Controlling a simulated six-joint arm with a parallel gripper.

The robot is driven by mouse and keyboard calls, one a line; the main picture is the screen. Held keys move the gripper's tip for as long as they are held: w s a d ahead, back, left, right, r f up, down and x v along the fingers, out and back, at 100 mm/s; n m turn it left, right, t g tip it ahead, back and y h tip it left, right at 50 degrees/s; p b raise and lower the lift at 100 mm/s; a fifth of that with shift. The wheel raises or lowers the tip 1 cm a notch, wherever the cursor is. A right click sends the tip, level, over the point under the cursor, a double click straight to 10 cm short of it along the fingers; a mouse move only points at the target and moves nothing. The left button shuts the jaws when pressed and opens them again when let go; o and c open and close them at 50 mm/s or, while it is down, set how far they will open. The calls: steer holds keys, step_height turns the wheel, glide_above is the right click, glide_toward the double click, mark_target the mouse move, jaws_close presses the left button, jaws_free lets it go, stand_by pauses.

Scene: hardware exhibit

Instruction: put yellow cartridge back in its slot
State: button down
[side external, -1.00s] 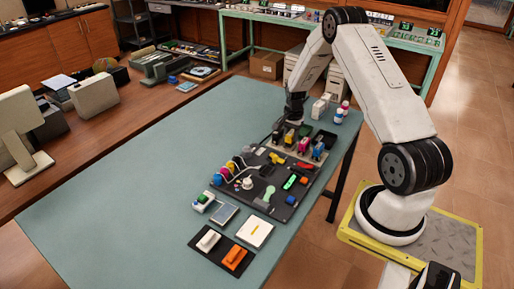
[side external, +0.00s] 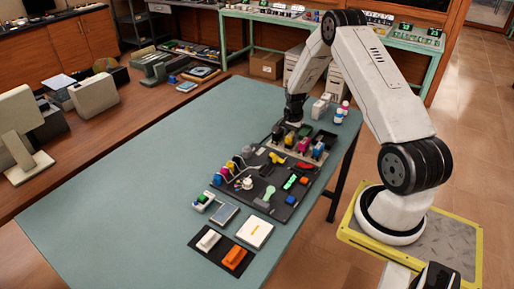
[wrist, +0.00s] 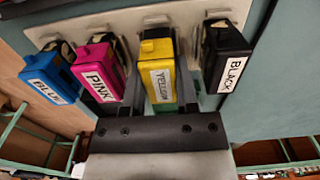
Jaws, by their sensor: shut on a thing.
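The yellow cartridge (wrist: 158,75), labelled YELLOW, stands in the wrist view between the pink and black cartridges. My gripper (wrist: 163,95) is shut on it, with a finger along each side. A slot of the pale cartridge rack (wrist: 125,22) shows directly behind its top. I cannot tell how deep the cartridge sits in that slot. In the side view my gripper (side external: 293,121) is low over the far end of the board, and the yellow cartridge (side external: 290,138) is a small patch just below it.
In the wrist view the pink cartridge (wrist: 98,72) and blue cartridge (wrist: 48,75) stand to the left, and the black cartridge (wrist: 226,55) is close on the right. The dark board (side external: 250,200) holds several coloured parts. The table's left side (side external: 130,190) is clear.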

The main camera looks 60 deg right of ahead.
steer(key=shift+f, duration=0.25)
stand_by(0.3)
jaws_free()
stand_by(0.4)
steer(key=shift+r, duration=0.2)
steer(key=shift+r, duration=3.55)
